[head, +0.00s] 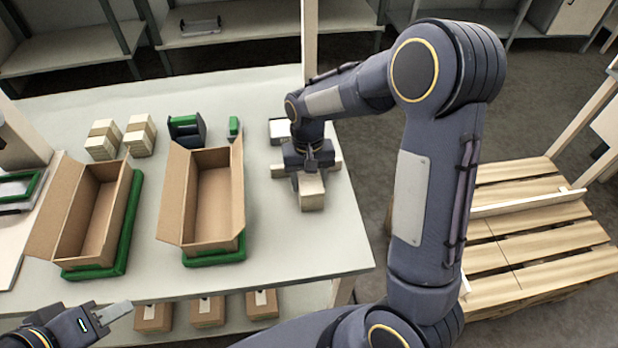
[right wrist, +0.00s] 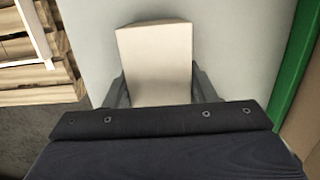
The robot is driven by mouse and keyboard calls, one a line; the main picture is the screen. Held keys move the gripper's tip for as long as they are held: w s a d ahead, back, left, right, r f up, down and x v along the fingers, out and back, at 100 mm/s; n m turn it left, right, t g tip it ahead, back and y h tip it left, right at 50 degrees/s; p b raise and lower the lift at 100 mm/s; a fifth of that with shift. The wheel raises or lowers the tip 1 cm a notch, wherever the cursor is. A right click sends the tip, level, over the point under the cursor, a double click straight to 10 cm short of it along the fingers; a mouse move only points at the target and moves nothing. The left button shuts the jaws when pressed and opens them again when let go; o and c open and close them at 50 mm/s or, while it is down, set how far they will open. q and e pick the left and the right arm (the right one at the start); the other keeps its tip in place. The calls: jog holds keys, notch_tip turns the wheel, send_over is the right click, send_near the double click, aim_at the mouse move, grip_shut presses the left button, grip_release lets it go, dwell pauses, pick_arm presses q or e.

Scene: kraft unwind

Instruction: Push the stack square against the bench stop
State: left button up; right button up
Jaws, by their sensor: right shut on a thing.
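The stack (head: 311,192) is a pale cream block on the right part of the bench, partly hidden by my right gripper (head: 309,166) above it. In the right wrist view the stack (right wrist: 155,62) sits between the two fingers, and my right gripper (right wrist: 158,88) is shut on it. A pale wooden piece, perhaps the bench stop (head: 279,171), shows behind the stack on both sides of my gripper. I cannot tell whether the stack touches it. My left gripper (head: 106,316) is low at the left, off the bench's front edge, away from the stack; its jaw opening is unclear.
Two open cardboard boxes (head: 213,200) (head: 92,215) stand in green trays left of the stack. Two small banded stacks (head: 103,140) (head: 140,136) and a green-and-dark holder (head: 186,128) are behind them. The bench (head: 290,245) is clear in front of the stack. A wooden pallet (head: 530,235) lies at right.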

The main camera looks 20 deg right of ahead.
aim_at(309, 175)
jog(key=o, duration=1.2)
jog(key=shift+c, duration=0.2)
jog(key=r, duration=0.7)
jog(key=shift+w+d+r, duration=0.15)
jog(key=shift+w+r, duration=0.2)
jog(key=shift+r, duration=0.05)
jog(key=shift+t+y, duration=0.7)
jog(key=s+r, duration=0.1)
jog(key=s, duration=0.1)
jog(key=s+d+r, duration=0.1)
jog(key=s+r, duration=0.1)
jog(key=shift+s+d+r, duration=0.15)
jog(key=shift+s+d, duration=0.05)
jog(key=s+a+r+n+t+y, duration=0.1)
jog(key=s+t, duration=0.4)
jog(key=s, duration=1.1)
jog(key=shift+s+a+r+t+y, duration=0.3)
jog(key=shift+y, duration=0.2)
